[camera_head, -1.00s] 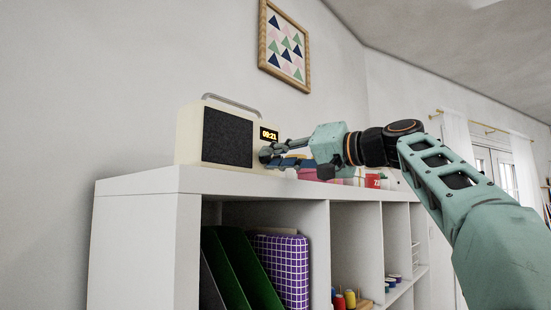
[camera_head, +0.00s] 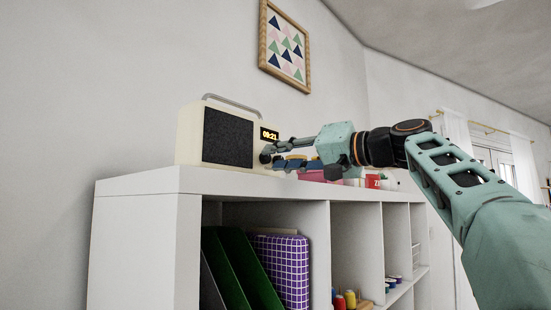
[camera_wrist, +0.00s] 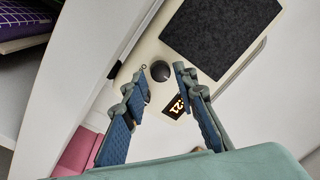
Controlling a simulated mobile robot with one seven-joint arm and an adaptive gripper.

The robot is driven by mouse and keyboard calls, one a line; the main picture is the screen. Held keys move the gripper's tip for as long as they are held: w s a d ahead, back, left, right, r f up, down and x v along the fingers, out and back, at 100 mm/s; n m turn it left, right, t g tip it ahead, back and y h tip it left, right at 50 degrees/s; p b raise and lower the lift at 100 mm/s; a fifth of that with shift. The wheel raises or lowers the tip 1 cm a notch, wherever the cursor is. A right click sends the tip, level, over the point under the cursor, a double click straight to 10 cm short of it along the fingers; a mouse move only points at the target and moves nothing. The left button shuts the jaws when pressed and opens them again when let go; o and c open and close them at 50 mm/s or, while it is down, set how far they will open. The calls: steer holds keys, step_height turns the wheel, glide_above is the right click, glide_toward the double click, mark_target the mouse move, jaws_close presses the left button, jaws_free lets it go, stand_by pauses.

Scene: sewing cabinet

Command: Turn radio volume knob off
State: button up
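The cream radio (camera_head: 187,140) stands on top of the white shelf unit, with a dark speaker panel and a lit clock display (camera_head: 269,134). Its round black volume knob (camera_wrist: 160,71) shows in the wrist view beside the display. My gripper (camera_wrist: 159,80) is open in the wrist view, with its two fingers apart. The knob lies just beyond and between the fingertips, with a gap to each. In the head view my gripper (camera_head: 275,155) is at the front of the radio, and its fingers partly cover the knob.
The white shelf top (camera_head: 150,181) carries a pink box (camera_head: 312,176) and a red container (camera_head: 373,181) to the right of the radio, behind my gripper. Green folders (camera_head: 243,270) and a purple checked box (camera_head: 283,265) stand in the compartments below. A framed picture (camera_head: 285,47) hangs above.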

steer(key=v, duration=1)
steer(key=shift+s+d, duration=0.2)
steer(key=shift+d, duration=0.15)
